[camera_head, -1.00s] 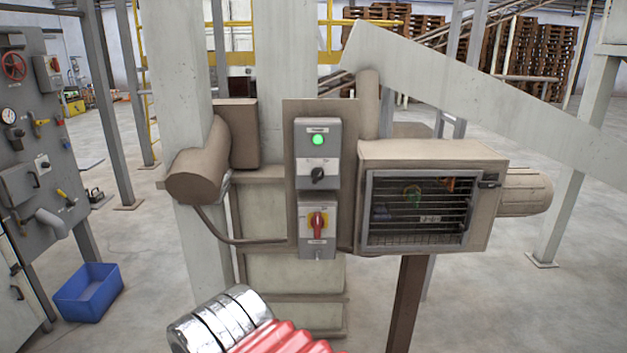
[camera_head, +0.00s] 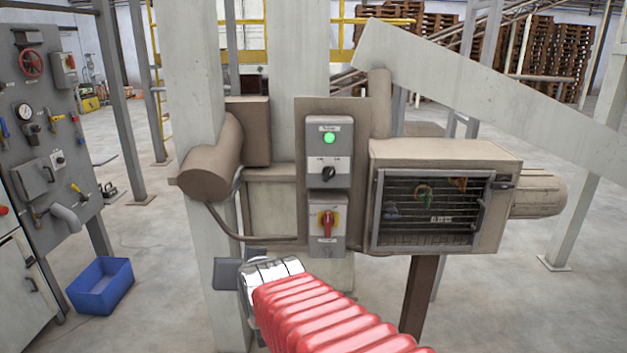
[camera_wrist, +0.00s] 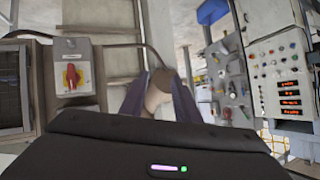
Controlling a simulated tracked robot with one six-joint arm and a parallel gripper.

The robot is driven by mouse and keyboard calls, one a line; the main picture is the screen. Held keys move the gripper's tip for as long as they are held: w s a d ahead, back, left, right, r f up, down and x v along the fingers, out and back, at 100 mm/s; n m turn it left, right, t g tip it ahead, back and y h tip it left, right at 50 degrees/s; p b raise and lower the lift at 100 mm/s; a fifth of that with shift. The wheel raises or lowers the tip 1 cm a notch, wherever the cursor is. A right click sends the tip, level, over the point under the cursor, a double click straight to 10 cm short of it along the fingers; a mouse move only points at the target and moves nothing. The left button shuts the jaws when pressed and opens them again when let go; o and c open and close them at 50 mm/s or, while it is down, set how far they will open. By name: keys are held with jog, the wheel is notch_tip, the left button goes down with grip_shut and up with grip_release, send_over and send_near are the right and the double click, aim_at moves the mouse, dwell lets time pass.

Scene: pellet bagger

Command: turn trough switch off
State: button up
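The upper grey control box (camera_head: 330,150) on the post carries a lit green lamp (camera_head: 329,138) and a black rotary knob (camera_head: 328,174). Its labels are too small to read. Below it, a second grey box has a red handle (camera_head: 327,222) on a yellow plate; this red handle also shows in the wrist view (camera_wrist: 72,76). I cannot tell by label which one is the trough switch. My gripper (camera_wrist: 156,84) has its two grey fingers apart, with nothing held between them. In the head view it is mostly hidden behind my red arm sleeve, below and left of the boxes, touching neither.
A brown cylinder (camera_head: 207,172) juts out left of the boxes. A guarded box with a mesh front (camera_head: 428,212) stands right of them. A slanted beam (camera_head: 480,85) crosses above. A valve panel (camera_head: 32,135) and blue bin (camera_head: 101,286) are at left.

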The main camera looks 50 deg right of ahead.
jog(key=s+d+r+m+h, duration=0.2)
jog(key=d+r+m+h, duration=0.1)
jog(key=d, duration=0.8)
jog(key=s+d+r+m+h, duration=0.2)
jog(key=d+m+h, duration=0.3)
jog(key=d, duration=0.5)
jog(key=shift+s+d+r+t+h, duration=0.15)
jog(key=shift+d+r+t+h, duration=0.2)
jog(key=shift+r+h, duration=0.4)
jog(key=shift+r, duration=0.1)
